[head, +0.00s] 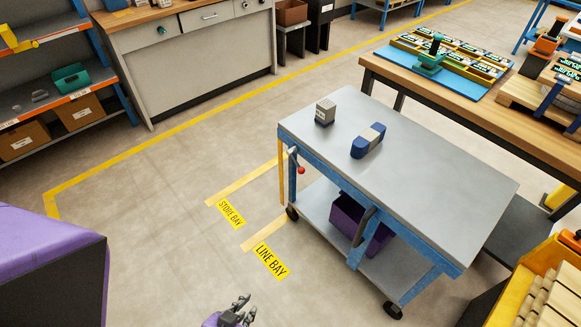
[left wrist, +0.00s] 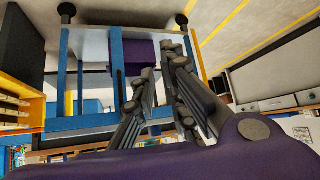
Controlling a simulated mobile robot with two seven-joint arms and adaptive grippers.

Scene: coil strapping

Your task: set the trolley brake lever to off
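The trolley (head: 440,185) has a grey top and a blue frame and stands right of centre in the head view. Its brake lever (head: 300,169) is a short arm with a red knob at the near left corner, pointing down and slightly right; I see no readable on or off mark. My left gripper (head: 243,307) is at the bottom edge of the head view, empty, fingers apart, well short of the lever. In the left wrist view the gripper fingers (left wrist: 163,68) are spread before the upside-down trolley frame (left wrist: 95,125); the lever cannot be made out there. My right gripper is out of view.
A workbench (head: 470,110) stands behind right. Floor left of the trolley is clear, with yellow bay labels (head: 270,261).

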